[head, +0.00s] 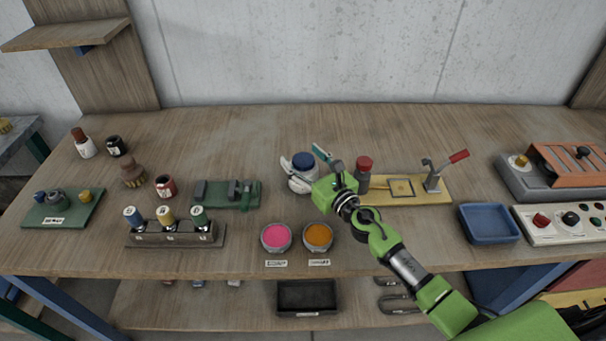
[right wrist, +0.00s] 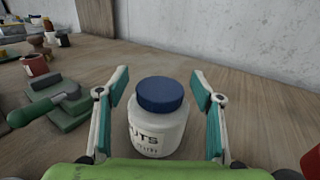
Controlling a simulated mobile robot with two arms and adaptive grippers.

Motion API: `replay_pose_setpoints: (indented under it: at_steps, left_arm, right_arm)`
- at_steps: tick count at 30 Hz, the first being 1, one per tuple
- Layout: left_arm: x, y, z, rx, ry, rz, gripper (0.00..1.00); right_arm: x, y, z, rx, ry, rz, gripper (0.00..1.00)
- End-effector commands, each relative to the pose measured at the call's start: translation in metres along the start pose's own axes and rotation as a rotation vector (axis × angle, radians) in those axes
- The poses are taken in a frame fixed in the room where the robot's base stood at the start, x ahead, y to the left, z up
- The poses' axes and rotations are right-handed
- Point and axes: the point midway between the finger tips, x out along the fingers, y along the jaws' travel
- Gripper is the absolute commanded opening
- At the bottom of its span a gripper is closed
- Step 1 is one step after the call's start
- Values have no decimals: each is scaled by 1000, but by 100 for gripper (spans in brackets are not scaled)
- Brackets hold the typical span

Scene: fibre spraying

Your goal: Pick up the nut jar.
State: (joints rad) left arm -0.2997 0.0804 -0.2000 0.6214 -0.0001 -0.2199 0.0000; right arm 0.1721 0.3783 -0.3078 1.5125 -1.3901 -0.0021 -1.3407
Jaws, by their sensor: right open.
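The nut jar (head: 303,160) is a white jar with a dark blue lid, standing upright on the wooden workbench. In the right wrist view the jar (right wrist: 159,118) shows part of the word "NUTS" on its front. My right gripper (head: 304,166) is open around it, with one teal-lined finger on each side. In the right wrist view the fingers of my right gripper (right wrist: 159,95) show clear gaps to the jar on both sides. My left gripper is not in view.
A red-capped jar (head: 364,175) stands just right of my right gripper. Pink (head: 276,237) and orange (head: 318,236) bowls sit in front. A green clamp fixture (head: 228,194) is to the left, and a blue tray (head: 489,223) to the right. The bench behind the jar is clear.

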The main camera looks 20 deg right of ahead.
Motion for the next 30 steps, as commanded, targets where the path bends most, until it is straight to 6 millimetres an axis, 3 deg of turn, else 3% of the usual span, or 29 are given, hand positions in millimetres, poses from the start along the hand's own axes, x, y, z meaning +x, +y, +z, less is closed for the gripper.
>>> replay_pose_setpoints:
  at_steps: [5,8,12,23,30]
  left_arm:
    - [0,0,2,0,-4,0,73]
    - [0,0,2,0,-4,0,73]
    - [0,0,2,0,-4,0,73]
    - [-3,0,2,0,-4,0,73]
    - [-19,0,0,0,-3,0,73]
  right_arm:
    - [0,0,0,0,1,0,61]
    - [0,0,0,0,0,0,40]
    - [0,0,0,-1,0,0,4]
    - [0,0,4,-1,-2,0,2]
    - [0,-1,23,-3,-2,0,2]
